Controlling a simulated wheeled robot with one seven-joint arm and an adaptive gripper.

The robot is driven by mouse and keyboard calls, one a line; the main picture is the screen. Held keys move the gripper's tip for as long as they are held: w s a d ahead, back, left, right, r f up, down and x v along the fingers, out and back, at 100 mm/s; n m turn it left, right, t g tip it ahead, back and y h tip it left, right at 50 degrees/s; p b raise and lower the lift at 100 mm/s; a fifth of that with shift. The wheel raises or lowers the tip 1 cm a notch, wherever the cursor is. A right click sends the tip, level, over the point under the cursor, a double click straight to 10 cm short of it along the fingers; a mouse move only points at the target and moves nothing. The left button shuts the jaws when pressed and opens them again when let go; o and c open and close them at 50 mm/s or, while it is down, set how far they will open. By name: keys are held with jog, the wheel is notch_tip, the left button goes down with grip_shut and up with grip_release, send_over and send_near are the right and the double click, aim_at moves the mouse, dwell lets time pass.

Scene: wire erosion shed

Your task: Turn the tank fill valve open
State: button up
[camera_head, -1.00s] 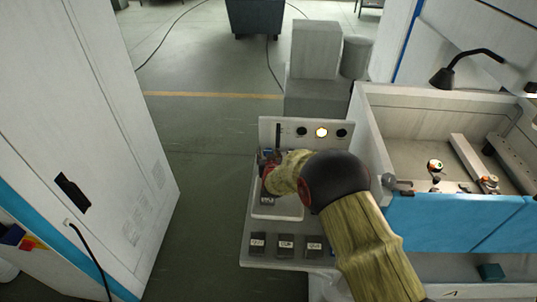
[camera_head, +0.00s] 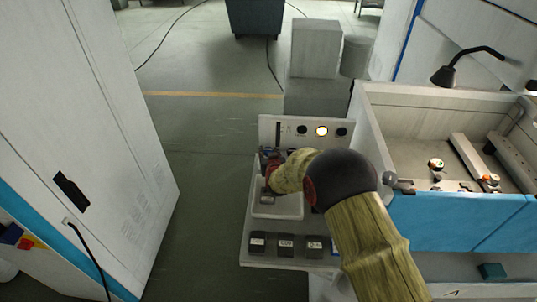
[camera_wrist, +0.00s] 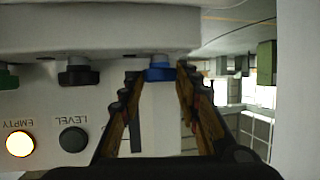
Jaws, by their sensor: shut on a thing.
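A blue valve knob (camera_wrist: 160,73) sits between the fingertips of my gripper (camera_wrist: 160,82) in the wrist view, and the gripper is shut on it. No label for this knob is readable, and its turned angle is hard to tell. A black knob (camera_wrist: 78,74) and a green knob (camera_wrist: 8,78) stand in line beside it on the white panel. The panel's EMPTY lamp (camera_wrist: 20,143) is lit, and the LEVEL lamp (camera_wrist: 73,139) is dark. In the head view my gripper (camera_head: 268,160) is at the left of the panel (camera_head: 269,123), with the knobs mostly hidden by my arm.
A white tray (camera_head: 276,212) lies under my gripper, with several dark labelled blocks (camera_head: 285,244) in front of it. A blue-fronted machine tank (camera_head: 457,222) stands close on the right. A tall white cabinet (camera_head: 85,120) stands left, with open floor (camera_head: 205,150) between.

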jog(key=shift+d+f+b, duration=0.1)
jog(key=shift+d+b, duration=0.05)
jog(key=shift+b, duration=0.15)
jog(key=shift+w+d+n+y+b, duration=0.1)
jog(key=shift+d+n+y+b, duration=0.05)
jog(key=shift+n+y+b, duration=0.7)
jog(key=shift+d+n+g+y+p, duration=0.15)
jog(key=shift+n+g+y+p, duration=0.4)
jog(key=shift+n+y, duration=0.35)
jog(key=n+g+y+p, duration=0.1)
jog(key=p, duration=0.1)
jog(key=n+g+y+p, duration=0.1)
jog(key=n+y+p, duration=0.1)
jog(key=n+g+y+p, duration=0.1)
jog(key=p, duration=0.1)
jog(key=shift+w+d+r+n+g, duration=0.25)
jog(key=shift+w+d+r, duration=0.05)
jog(key=shift+w, duration=0.05)
jog(key=shift+w+d+f+n+g+y+p, duration=0.1)
jog(key=shift+n+g+y+p, duration=0.4)
jog(key=shift+n+g, duration=0.1)
jog(key=shift+w+f+n+g+y+p, duration=0.1)
jog(key=shift+n+g+y+p, duration=0.4)
jog(key=shift+n+g, duration=0.1)
jog(key=shift+w+n+g+y, duration=0.15)
jog(key=shift+n+g+y, duration=0.3)
jog(key=shift+n+g, duration=0.65)
jog(key=shift+r, duration=0.1)
